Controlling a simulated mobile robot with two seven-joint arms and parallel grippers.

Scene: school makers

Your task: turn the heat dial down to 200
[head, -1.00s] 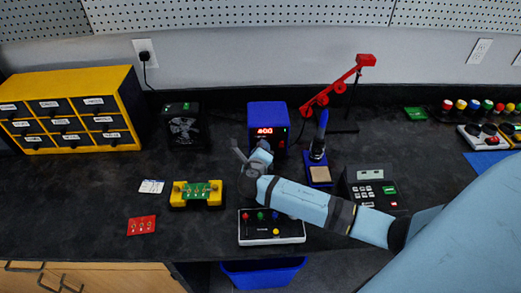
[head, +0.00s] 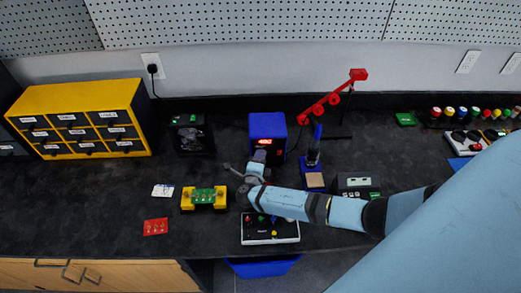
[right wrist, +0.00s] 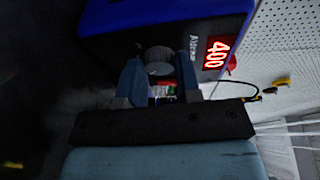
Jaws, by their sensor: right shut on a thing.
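The blue soldering station (head: 267,125) stands at the back middle of the bench. Its red display (right wrist: 217,52) reads 400 in the right wrist view. The grey ribbed heat dial (right wrist: 158,57) is on the station's front beside the display. My right gripper (head: 263,160) is at the station's front. In the right wrist view my right gripper (right wrist: 159,72) has one finger on each side of the dial and is shut on it. In the head view the gripper hides the dial. My left gripper is not in view.
A soldering iron in its stand (head: 313,158) is close right of the station. A black fan unit (head: 191,135) is to the left. A control box with coloured knobs (head: 270,230) lies under my forearm. A yellow holder with a green board (head: 204,198) sits left of my wrist.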

